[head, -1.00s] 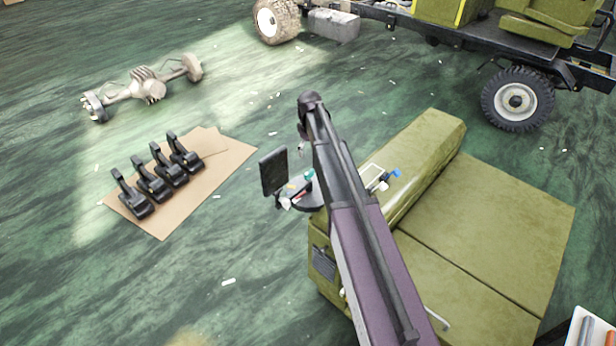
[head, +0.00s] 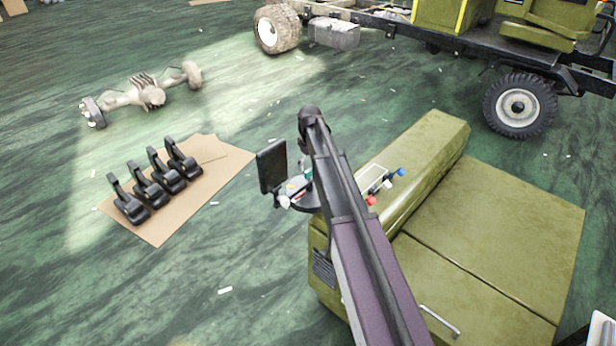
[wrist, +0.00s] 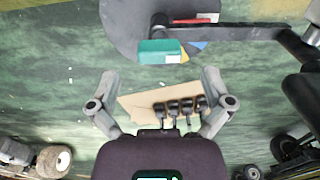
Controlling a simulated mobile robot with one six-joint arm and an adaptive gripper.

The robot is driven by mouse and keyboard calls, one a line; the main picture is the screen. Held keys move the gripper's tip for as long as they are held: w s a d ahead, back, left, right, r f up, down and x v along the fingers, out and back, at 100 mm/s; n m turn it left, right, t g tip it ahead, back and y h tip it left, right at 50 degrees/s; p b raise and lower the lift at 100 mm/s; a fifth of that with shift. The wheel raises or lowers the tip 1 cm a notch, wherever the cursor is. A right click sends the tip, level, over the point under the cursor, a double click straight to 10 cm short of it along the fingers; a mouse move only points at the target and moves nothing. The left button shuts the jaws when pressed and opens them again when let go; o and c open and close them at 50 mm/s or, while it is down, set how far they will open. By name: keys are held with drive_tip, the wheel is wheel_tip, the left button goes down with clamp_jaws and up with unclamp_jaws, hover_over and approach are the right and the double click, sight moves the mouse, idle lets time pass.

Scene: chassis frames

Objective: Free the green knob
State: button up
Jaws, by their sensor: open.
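A teal-green block (wrist: 160,51), the only green knob-like part I can make out, sits at the edge of a grey disc (wrist: 125,20) in the wrist view. A small teal patch also shows beside my arm in the head view (head: 307,173). My gripper (wrist: 160,75) is open and empty, its two fingers spread below the green block in the picture. The block appears centred between the fingers but beyond their tips; I see no contact. In the head view my arm hides part of the disc, and the gripper cannot be made out.
A dark bar (wrist: 245,34) crosses beside the block, with a red piece (wrist: 200,20) above it. A dark upright panel (head: 271,166) stands by the disc. Red, blue and white knobs (head: 388,184) sit on the olive box (head: 490,240). Black pedals (head: 150,180) lie on floor cardboard.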

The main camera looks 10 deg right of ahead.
sight(310, 170)
drive_tip(key=shift+f+b, duration=1.45)
drive_tip(key=shift+f, duration=0.35)
